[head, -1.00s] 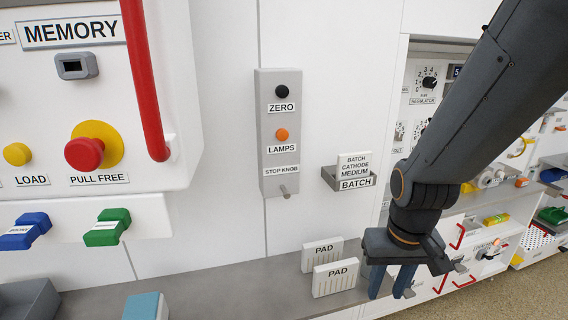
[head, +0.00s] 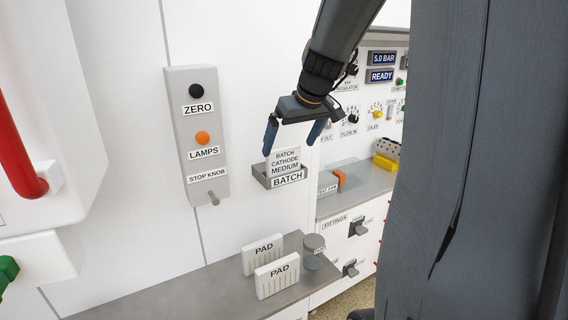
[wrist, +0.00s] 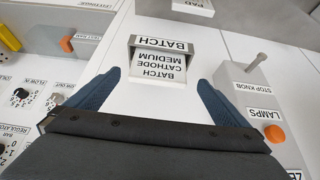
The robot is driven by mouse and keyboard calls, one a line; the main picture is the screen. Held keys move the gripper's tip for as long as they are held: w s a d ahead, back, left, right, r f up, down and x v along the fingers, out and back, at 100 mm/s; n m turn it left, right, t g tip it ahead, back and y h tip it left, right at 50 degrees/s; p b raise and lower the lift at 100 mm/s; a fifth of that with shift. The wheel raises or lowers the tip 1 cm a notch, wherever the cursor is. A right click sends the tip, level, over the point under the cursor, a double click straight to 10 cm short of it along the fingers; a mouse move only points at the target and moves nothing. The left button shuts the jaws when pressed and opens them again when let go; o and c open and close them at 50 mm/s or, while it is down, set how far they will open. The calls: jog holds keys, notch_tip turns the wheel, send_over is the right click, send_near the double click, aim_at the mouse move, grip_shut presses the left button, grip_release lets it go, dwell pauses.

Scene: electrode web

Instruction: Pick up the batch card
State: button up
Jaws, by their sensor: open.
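The batch card (head: 285,160) is a white card reading "BATCH CATHODE MEDIUM". It stands in a grey wall holder (head: 264,180) labelled "BATCH". My gripper (head: 294,140) is open and empty, pointing down just above the card, with its two blue fingers spread wider than the card. In the wrist view the card (wrist: 158,66) shows upside down between the open fingers (wrist: 158,92), and the holder's label (wrist: 163,43) lies beyond it. The card's lower part is hidden in the holder.
A grey panel (head: 197,120) with buttons and a protruding stop knob (head: 214,198) is left of the holder. Two white pads (head: 270,268) stand on the grey ledge below, beside a grey cylinder (head: 313,252). Instruments and a counter (head: 372,181) lie to the right.

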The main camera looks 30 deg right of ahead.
aim_at(285, 152)
jog(key=shift+w+d, duration=0.25)
jog(key=shift+d, duration=0.05)
jog(key=shift+p+x, duration=1.35)
jog(key=shift+x, duration=2.2)
jog(key=shift+w+a, duration=0.15)
jog(key=shift+a, duration=0.05)
jog(key=c, duration=0.9)
